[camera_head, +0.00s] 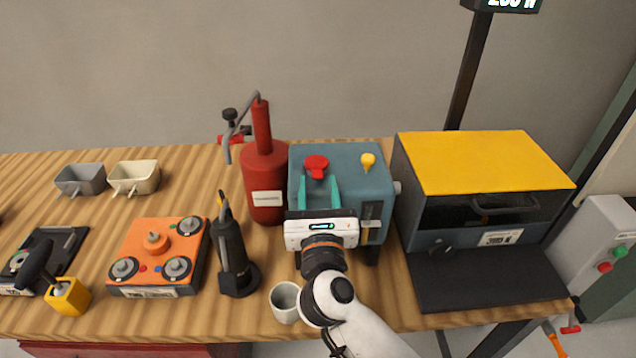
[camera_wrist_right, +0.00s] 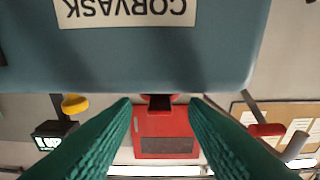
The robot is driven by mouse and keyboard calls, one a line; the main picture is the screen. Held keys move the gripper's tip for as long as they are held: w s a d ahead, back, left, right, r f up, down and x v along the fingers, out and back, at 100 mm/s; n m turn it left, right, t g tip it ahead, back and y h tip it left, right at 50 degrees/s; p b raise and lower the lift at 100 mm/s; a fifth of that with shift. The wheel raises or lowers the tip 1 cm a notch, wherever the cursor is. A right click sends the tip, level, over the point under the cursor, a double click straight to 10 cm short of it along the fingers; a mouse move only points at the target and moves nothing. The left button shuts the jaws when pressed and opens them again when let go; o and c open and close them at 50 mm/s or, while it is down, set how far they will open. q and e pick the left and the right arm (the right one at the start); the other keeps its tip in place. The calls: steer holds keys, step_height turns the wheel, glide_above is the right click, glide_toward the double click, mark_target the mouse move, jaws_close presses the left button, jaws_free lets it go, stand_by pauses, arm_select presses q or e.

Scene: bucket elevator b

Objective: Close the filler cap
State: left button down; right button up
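My right gripper (camera_head: 318,185) reaches over the box from the front. Its two teal fingers are apart, with the cap just beyond their tips and nothing held. In the right wrist view, upside down, the open fingers (camera_wrist_right: 160,102) frame a small red part at the box's edge. My left gripper is out of view.
A red cylinder with a lever (camera_head: 265,170) stands close left of the box. A yellow-topped cabinet (camera_head: 485,160) stands close right. A black tool (camera_head: 232,250), a pale cup (camera_head: 285,301) and an orange panel (camera_head: 157,258) occupy the front left.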

steer(key=s+f+b, duration=0.1)
steer(key=s+b, duration=0.1)
steer(key=s, duration=0.8)
steer(key=shift+d+f, duration=0.2)
steer(key=shift+d, duration=0.05)
